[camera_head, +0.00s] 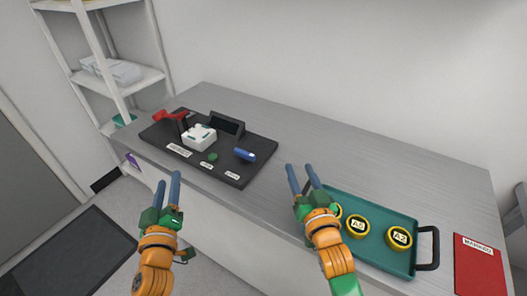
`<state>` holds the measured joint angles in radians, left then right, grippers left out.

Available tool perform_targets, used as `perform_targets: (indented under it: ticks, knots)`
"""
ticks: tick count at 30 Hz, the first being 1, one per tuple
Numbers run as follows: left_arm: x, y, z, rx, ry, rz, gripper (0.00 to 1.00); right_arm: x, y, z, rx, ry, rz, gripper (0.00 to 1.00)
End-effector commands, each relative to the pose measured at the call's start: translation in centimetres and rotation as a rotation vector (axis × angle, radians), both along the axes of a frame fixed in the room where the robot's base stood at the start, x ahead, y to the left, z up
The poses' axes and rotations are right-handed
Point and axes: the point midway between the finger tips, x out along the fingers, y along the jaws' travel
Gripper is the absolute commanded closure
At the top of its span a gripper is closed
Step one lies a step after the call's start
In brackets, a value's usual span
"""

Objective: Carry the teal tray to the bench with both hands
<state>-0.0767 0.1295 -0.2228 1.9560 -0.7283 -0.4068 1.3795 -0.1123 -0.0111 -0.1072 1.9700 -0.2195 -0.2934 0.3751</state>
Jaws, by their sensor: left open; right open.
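The teal tray (408,217) rests on the grey bench (300,139) at the right. It holds yellow round pieces, two of them labelled A5 (358,225) and A2 (400,238). A black handle (430,249) stands at its right end; its left end is partly hidden by my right gripper. My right gripper (299,168) is open and empty, over the bench by the tray's left end. My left gripper (167,182) is open and empty, in front of the bench edge, apart from the tray.
A black board (233,172) with a white device (199,137), a blue item (244,155) and a red item (171,116) lies on the bench left. A red labelled sheet (477,268) lies right of the tray. A white shelf (142,80) stands at the left. The back middle of the bench is clear.

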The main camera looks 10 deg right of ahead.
Motion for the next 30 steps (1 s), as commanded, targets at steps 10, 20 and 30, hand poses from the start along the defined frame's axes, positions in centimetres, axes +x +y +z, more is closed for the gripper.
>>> perform_targets:
  ticks: [10, 20, 30]
  knots:
    - [0.0, 0.0, 0.0, 0.000, 0.000, 0.000, 0.52, -8.5, -0.9, -0.2, 0.001, 0.006, -0.017, 0.49]
    - [0.0, 0.0, 0.0, 0.000, 0.000, 0.000, 0.52, -12.1, -1.3, 0.0, 0.000, 0.000, -0.025, 0.49]
    - [0.0, 0.0, 0.0, 0.000, 0.000, 0.000, 0.52, -12.1, -1.3, 0.0, 0.000, 0.001, -0.024, 0.49]
